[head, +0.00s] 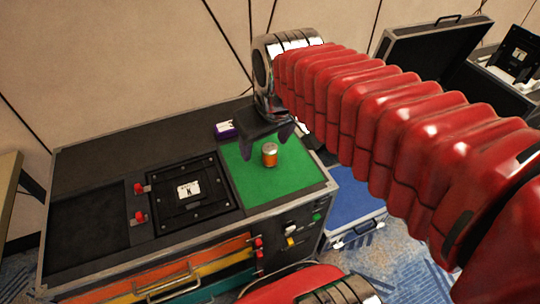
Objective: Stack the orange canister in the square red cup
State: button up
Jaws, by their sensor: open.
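The orange canister (270,155), with a silvery top, stands upright on the green mat (250,190) on the black case's top. My gripper (266,143) is above and behind the canister, its dark fingers open. One finger is to the left of the canister and the other to its upper right. I cannot tell whether they touch it. I cannot make out a square red cup; my red arm covers much of the right side of the view.
A small purple and white box (225,130) lies at the mat's back left corner. Red switches (139,216) and a black panel (188,189) are to the left. A blue-topped case (355,198) stands right of the black case (80,170). The case's back left top is clear.

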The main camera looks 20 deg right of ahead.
jog(key=w+d+f+n+g, duration=0.2)
jog(key=w+d+f, duration=0.2)
jog(key=w, duration=0.6)
jog(key=w+d+f+n+g, duration=0.2)
jog(key=w+d+f, duration=0.3)
jog(key=w+f, duration=0.2)
jog(key=w, duration=0.2)
jog(key=shift+w+d+f, duration=0.25)
jog(key=shift+w, duration=0.1)
jog(key=shift+f, duration=0.1)
send_over(270, 147)
notch_tip(270, 147, down, 8)
jog(key=shift+f, duration=0.2)
jog(key=shift+f, duration=2.6)
jog(key=shift+c, duration=0.6)
jog(key=shift+w, duration=0.1)
jog(key=c, duration=1.1)
